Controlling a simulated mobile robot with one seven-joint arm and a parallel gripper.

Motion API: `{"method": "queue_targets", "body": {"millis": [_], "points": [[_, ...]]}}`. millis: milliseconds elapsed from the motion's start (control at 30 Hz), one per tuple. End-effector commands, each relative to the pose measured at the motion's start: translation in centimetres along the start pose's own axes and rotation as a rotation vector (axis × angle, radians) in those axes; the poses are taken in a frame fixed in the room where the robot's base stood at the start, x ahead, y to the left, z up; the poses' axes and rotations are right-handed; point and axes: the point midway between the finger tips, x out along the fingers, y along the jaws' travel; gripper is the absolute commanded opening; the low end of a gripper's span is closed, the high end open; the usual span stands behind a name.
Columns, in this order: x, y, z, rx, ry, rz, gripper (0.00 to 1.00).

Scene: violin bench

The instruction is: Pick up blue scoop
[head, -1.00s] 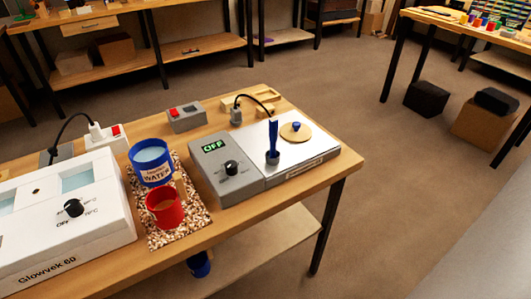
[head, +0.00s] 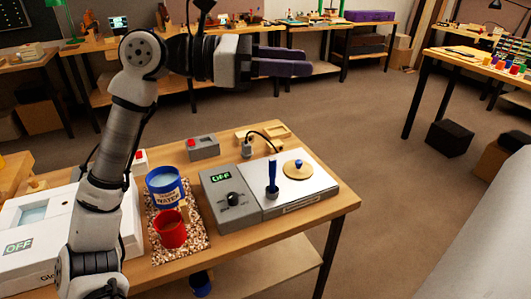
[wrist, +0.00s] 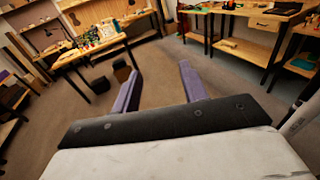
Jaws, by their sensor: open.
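The blue scoop (head: 272,178) stands upright on the white top of the hot plate unit, its handle pointing up, in the head view. A round tan lid with a blue knob (head: 298,169) lies to its right. My gripper (head: 308,62) is open and empty, raised high above and behind the bench, well apart from the scoop. In the wrist view my gripper's two purple fingers (wrist: 158,84) are spread, with only floor between them. The scoop does not show in the wrist view.
The grey control box (head: 229,197) reads OFF. A blue water pot (head: 165,187) and a red pot (head: 170,229) stand on a speckled mat left of it. A grey switch box (head: 203,146) and a cable lie behind.

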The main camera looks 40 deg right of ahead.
Motion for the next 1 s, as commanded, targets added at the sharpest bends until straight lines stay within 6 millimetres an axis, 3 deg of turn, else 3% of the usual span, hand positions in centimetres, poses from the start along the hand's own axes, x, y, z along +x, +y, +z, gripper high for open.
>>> {"method": "queue_targets", "body": {"millis": [33, 133, 200, 300, 400, 567, 1000], "points": [[3.1, 2.2, -2.3, 0.003, 0.184, -0.009, 0.43], [6.4, 5.9, -8.6, 0.017, 0.551, -0.021, 0.43], [6.7, 8.0, -12.5, 0.024, 0.799, -0.027, 0.43], [5.1, 10.3, -16.3, 0.021, 1.105, -0.029, 0.43], [2.9, 11.7, -18.0, 0.009, 1.325, -0.023, 0.43], [0.7, 12.6, -18.9, -0.010, 1.490, -0.017, 0.43], [1.0, 12.5, -26.2, -0.014, 1.502, -0.019, 0.43]]}}
